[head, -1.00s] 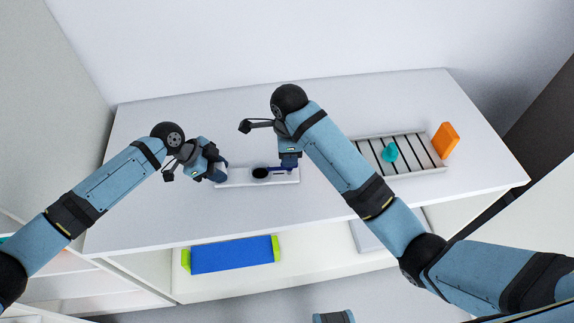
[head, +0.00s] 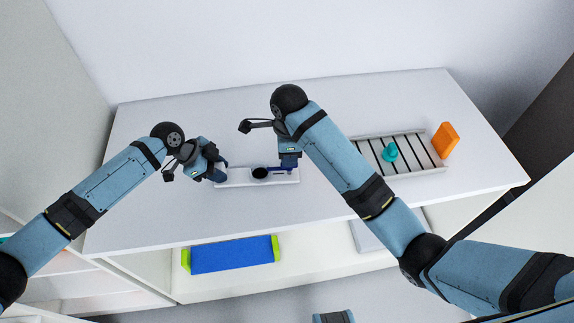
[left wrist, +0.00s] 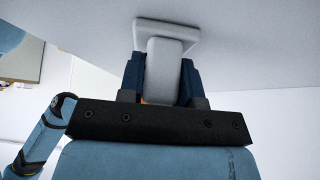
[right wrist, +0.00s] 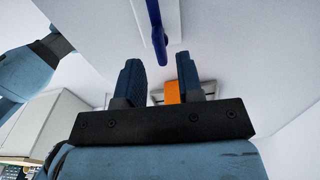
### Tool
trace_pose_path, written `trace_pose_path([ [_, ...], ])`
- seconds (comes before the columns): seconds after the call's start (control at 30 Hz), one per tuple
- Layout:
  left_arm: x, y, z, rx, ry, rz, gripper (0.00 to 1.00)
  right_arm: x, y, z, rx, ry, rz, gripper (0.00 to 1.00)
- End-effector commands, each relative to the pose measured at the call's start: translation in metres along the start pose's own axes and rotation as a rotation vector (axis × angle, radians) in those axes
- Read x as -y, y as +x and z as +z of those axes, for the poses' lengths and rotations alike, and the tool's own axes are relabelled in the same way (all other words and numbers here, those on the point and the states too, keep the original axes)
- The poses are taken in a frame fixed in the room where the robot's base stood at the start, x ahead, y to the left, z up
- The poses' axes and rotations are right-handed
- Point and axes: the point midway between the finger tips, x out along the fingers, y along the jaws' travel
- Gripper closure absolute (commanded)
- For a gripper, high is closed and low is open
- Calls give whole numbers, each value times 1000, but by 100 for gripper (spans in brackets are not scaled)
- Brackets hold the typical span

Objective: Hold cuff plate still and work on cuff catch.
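The cuff plate (head: 242,181) is a long pale plate on the bench with a round black part (head: 260,173) near its middle. In the left wrist view, my left gripper (left wrist: 163,75) has its fingers against both sides of the plate's pale grey block (left wrist: 165,55). The cuff catch (head: 281,173) is a thin dark blue bar towards the plate's right end. My right gripper (head: 288,166) is over that end. In the right wrist view, its fingers are apart and empty; the blue catch (right wrist: 155,22) ends in front of the gap between them.
A slatted tray (head: 418,172) with a teal piece (head: 390,152) on it lies to the right. An orange block (head: 445,140) stands beside it. A blue bin (head: 232,255) with green ends is on the shelf below. The back of the bench is clear.

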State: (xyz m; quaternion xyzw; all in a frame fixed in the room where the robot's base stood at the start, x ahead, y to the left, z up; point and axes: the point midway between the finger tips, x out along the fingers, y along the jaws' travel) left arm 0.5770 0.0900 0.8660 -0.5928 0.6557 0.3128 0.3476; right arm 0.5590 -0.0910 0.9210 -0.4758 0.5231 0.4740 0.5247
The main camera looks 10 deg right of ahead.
Motion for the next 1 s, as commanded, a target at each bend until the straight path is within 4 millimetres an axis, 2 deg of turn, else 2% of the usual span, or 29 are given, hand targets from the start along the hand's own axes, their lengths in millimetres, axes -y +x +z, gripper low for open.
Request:
trace_pose_path([
  [0.03,-2,3,3,4,-3,5,66,0,1,0,0,0,0,66],
  [0.13,-2,3,3,4,-3,4,43,0,1,0,0,0,0,66],
  [0.17,-1,2,3,3,-2,3,39,0,1,0,0,0,0,66],
  [0.5,0,0,1,1,-1,1,39,0,0,0,0,0,0,66],
  [0.63,0,-8,1,1,0,-1,39,0,0,0,0,0,0,66],
  [0.77,0,-29,1,2,1,-1,39,0,0,0,0,0,0,66],
  [1.0,0,-82,1,2,-1,-2,39,0,0,0,0,0,0,66],
])
